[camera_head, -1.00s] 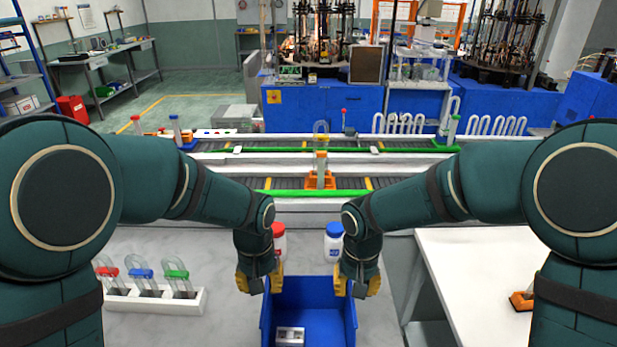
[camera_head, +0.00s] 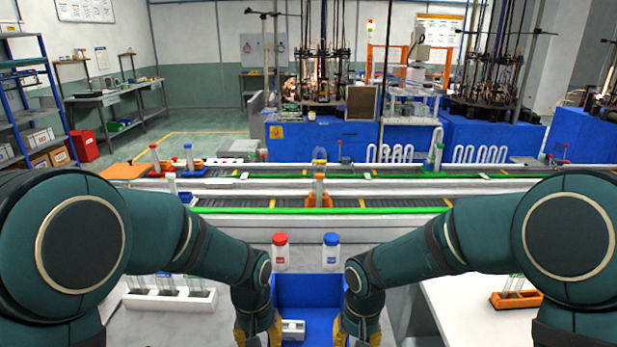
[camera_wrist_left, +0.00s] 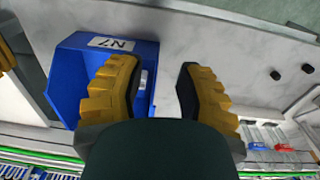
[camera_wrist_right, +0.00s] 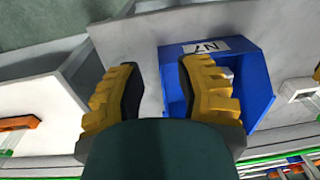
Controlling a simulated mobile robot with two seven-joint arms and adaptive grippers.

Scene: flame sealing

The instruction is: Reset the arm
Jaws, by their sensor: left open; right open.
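My left gripper (camera_head: 258,334) and my right gripper (camera_head: 357,334) hang on either side of a blue bin (camera_head: 309,288). Both are open, with nothing between the yellow fingers. In the left wrist view, my left gripper (camera_wrist_left: 158,76) has one finger overlapping the bin (camera_wrist_left: 70,78) and the other over the grey table. In the right wrist view, my right gripper (camera_wrist_right: 155,76) has its right finger overlapping the bin (camera_wrist_right: 258,68). A small white object (camera_head: 293,329) lies in the bin. The lower ends of both grippers are cut off in the head view.
A red-lidded jar (camera_head: 280,252) and a blue-lidded jar (camera_head: 331,252) stand behind the bin. A white rack (camera_head: 170,302) holding glass pieces is at left. An orange rack (camera_head: 516,301) is on the right table. A conveyor (camera_head: 400,210) runs across behind.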

